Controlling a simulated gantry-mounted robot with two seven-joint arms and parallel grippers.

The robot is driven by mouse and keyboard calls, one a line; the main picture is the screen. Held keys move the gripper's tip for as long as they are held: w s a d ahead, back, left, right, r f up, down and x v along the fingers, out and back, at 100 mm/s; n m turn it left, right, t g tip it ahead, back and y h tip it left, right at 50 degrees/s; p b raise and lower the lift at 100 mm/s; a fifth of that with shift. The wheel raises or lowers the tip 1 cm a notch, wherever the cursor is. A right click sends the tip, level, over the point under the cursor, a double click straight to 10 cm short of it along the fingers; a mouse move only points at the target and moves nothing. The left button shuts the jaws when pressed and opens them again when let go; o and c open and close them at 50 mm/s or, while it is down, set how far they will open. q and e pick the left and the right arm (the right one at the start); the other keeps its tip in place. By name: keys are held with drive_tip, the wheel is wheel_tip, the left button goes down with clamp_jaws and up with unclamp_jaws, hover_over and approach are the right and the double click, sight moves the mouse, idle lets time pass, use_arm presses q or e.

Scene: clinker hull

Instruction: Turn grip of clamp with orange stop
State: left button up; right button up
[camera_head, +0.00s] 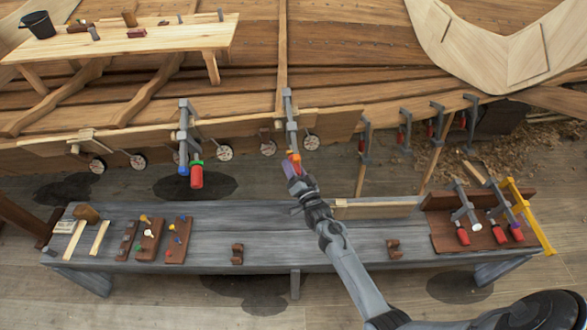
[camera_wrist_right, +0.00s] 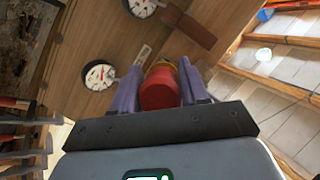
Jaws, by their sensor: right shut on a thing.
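The clamp with the orange stop (camera_head: 289,110) hangs upright on the hull's lower plank edge, near the middle of the head view. Its orange part (camera_head: 292,156) shows just above my right gripper (camera_head: 293,170). In the right wrist view, my right gripper (camera_wrist_right: 160,92) has its two purple fingers on either side of the clamp's red grip (camera_wrist_right: 160,88) and is shut on it. The grip is mostly hidden by my gripper in the head view. My left gripper is not in view.
Several dial gauges (camera_head: 225,153) line the plank. More clamps (camera_head: 405,130) hang at right. A grey bench (camera_head: 320,255) below holds boards, pegs and clamps. Floor between bench and hull is open.

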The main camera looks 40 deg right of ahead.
idle(0.5)
drive_tip(key=o, duration=1)
drive_tip(key=shift+s, duration=0.1)
drive_tip(key=p+v, duration=0.1)
drive_tip(key=v, duration=0.9)
drive_tip(key=shift+s+a, duration=0.1)
drive_tip(key=shift+s, duration=0.2)
